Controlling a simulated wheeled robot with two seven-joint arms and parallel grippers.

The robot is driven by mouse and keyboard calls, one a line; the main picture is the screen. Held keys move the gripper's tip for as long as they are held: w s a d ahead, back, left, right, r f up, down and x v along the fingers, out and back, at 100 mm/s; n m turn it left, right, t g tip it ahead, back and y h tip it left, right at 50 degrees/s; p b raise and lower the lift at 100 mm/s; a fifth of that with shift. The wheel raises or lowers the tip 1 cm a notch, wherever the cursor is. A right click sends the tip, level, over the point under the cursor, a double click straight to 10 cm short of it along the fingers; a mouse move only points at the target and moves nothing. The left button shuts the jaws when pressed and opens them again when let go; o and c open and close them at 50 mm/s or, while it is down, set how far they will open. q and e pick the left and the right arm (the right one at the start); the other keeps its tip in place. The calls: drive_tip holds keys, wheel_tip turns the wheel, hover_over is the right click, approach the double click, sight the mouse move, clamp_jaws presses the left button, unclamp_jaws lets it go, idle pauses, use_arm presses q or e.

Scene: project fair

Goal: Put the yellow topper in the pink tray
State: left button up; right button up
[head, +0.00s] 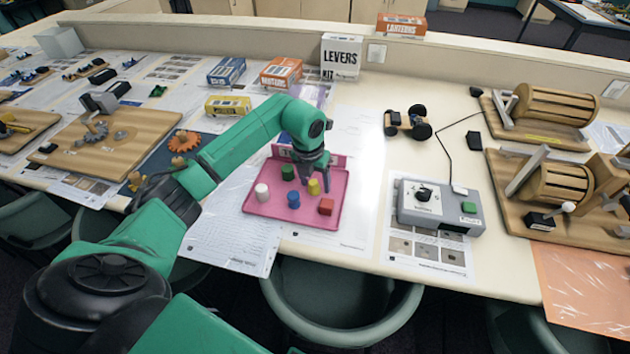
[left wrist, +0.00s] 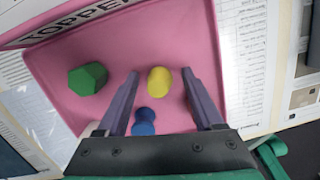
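The yellow topper (head: 314,187) stands in the pink tray (head: 262,209), among the other toppers. In the left wrist view the yellow topper (left wrist: 159,80) lies between the two fingertips, with a gap on each side, over the pink tray floor (left wrist: 118,50). My left gripper (head: 316,178) is over the tray, pointing down, and it is open (left wrist: 160,78). In the tray there are also a green topper (head: 288,173), a white one (head: 262,192), a blue one (head: 293,199) and a red one (head: 326,206). My right gripper does not show.
A grey control box (head: 440,208) stands right of the tray, with a small wheeled car (head: 408,122) behind it. Kit boxes, including the white levers box (head: 341,56), line the back. A wooden board (head: 105,150) lies to the left. Printed sheets cover the table around the tray.

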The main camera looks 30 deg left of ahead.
sight(311, 191)
use_arm(q)
drive_tip(key=shift+r, duration=0.5)
wheel_tip(311, 191, up, 11)
drive_tip(key=s+b, duration=0.2)
drive_tip(key=shift+a, duration=0.15)
